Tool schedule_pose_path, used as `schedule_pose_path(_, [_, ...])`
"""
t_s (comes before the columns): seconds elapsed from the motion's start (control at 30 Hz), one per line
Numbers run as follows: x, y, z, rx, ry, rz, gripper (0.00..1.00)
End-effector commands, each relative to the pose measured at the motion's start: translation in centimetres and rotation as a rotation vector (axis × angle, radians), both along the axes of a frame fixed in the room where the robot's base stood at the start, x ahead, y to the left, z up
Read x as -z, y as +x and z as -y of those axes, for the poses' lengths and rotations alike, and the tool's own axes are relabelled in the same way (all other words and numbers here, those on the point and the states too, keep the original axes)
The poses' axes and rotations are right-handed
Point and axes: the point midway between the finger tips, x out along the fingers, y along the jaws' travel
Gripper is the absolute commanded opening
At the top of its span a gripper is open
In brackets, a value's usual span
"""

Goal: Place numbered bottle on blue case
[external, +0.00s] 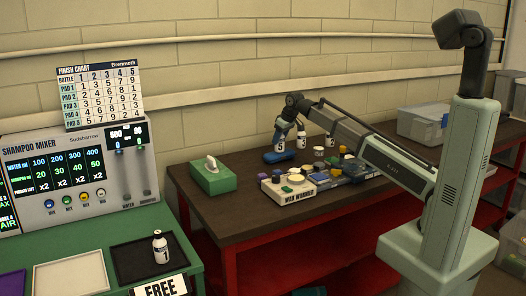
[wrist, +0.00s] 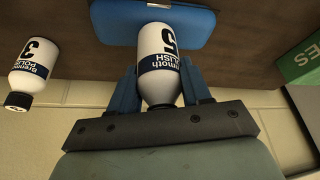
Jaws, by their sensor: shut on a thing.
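The numbered bottle, a white one marked 5 with a dark label band (external: 281,143), is upright at the blue case (external: 270,157) on the brown table. In the wrist view the bottle (wrist: 158,50) is between my blue fingers, and its base overlaps the blue case (wrist: 112,22). I cannot tell whether the base touches the case. My gripper (wrist: 159,70) is shut on this bottle; in the external view it comes down from above it. Bottle 3 (wrist: 35,68) stands apart, to the left in the wrist view. Bottle 1 (external: 160,248) stands on a black tray (external: 128,262).
A green tissue box (external: 213,178) and the wax warmer (external: 287,190) stand nearby. Several pots and small items crowd the table's middle. Another white bottle (external: 330,141) stands farther right. The shampoo mixer (external: 75,175) and finish chart (external: 100,92) are at left.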

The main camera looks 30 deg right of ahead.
Motion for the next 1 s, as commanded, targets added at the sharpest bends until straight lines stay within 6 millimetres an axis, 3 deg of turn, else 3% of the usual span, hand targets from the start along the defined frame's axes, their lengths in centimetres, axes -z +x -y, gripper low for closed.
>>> schedule_pose_path(0.27, [0.3, 0.0, 0.0, 0.0, 0.0, 0.0, 0.12])
schedule_pose_path(0.3, [0.3, 0.0, 0.0, 0.0, 0.0, -0.001, 0.51])
schedule_pose_path(0.53, [0.2, 0.0, 0.0, 0.0, 0.0, 0.0, 0.73])
schedule_pose_path(0.83, [0.1, 0.0, 0.0, 0.0, 0.0, 0.0, 0.73])
schedule_pose_path(1.0, [-1.2, -0.4, 0.2, 0.0, 0.0, 0.001, 0.73])
